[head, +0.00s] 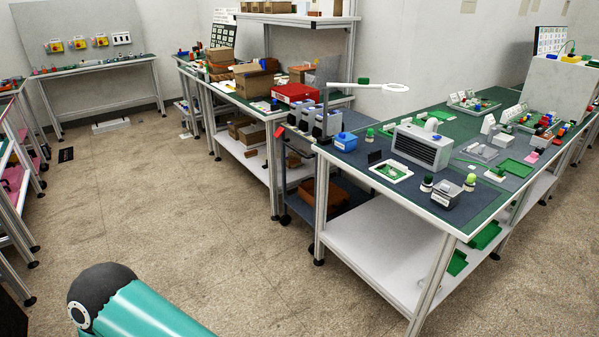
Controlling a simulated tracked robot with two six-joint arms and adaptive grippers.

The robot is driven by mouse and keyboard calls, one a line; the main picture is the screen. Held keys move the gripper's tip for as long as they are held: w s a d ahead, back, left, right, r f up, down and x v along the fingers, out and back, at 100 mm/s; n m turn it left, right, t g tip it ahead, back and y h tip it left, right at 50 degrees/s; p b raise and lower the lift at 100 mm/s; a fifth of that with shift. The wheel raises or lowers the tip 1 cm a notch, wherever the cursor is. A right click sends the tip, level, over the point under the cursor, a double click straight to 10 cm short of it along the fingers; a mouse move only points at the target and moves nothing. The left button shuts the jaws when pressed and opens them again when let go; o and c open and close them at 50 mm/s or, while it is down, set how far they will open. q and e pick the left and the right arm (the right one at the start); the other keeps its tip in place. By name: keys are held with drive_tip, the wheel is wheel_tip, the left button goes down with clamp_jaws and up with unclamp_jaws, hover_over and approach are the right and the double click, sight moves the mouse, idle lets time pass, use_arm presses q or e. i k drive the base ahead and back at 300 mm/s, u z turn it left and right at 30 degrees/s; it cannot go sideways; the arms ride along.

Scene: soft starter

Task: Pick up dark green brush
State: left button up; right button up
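I cannot clearly pick out a dark green brush at this size. Several small green-topped items stand on the right workbench (455,215). One small dark green item (369,135) stands near the back left of this bench, beside a blue bin (346,141). A dark-topped item (427,184) and a light green-topped item (469,182) stand near the front edge. A teal link of my own arm shows at the bottom left. Neither gripper is in view.
The floor (170,200) before the benches is clear.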

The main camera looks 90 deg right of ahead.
sight(426, 185)
drive_tip(key=z, duration=0.3)
drive_tip(key=i, duration=0.3)
drive_tip(key=z, duration=2.45)
drive_tip(key=i, duration=0.25)
drive_tip(key=z, duration=1.15)
drive_tip(key=k, duration=0.35)
drive_tip(key=z, duration=0.7)
drive_tip(key=i, duration=1.4)
drive_tip(key=u, duration=0.6)
